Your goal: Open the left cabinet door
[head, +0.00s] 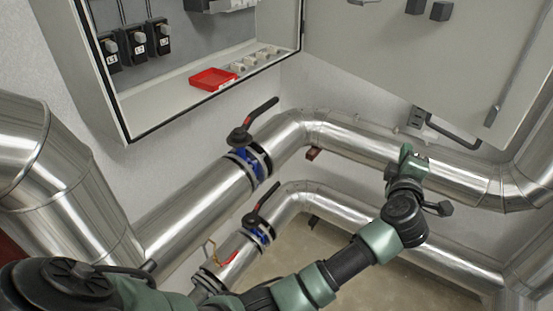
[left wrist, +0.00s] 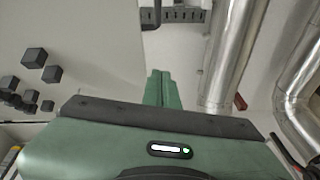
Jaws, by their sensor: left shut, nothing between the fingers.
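The grey cabinet (head: 125,120) on the wall at upper left in the head view stands open, its inside showing. A large grey door panel (head: 390,60) extends to the right from the cabinet's right edge, swung well away from the opening. Black blocks sit on the panel; they also show in the left wrist view, where the panel (left wrist: 95,55) fills the upper left. My left gripper (head: 406,152) is shut and empty, below the panel in the head view and in front of the pipes. Its green fingers (left wrist: 160,75) are together in the left wrist view. My right gripper is not in view.
Thick silver pipes (head: 350,137) run along the wall below the cabinet, with black-handled valves (head: 240,138). A red tray (head: 213,78) and several switches (head: 135,43) are inside the cabinet. A dark bracket (head: 440,130) is on the wall below the panel.

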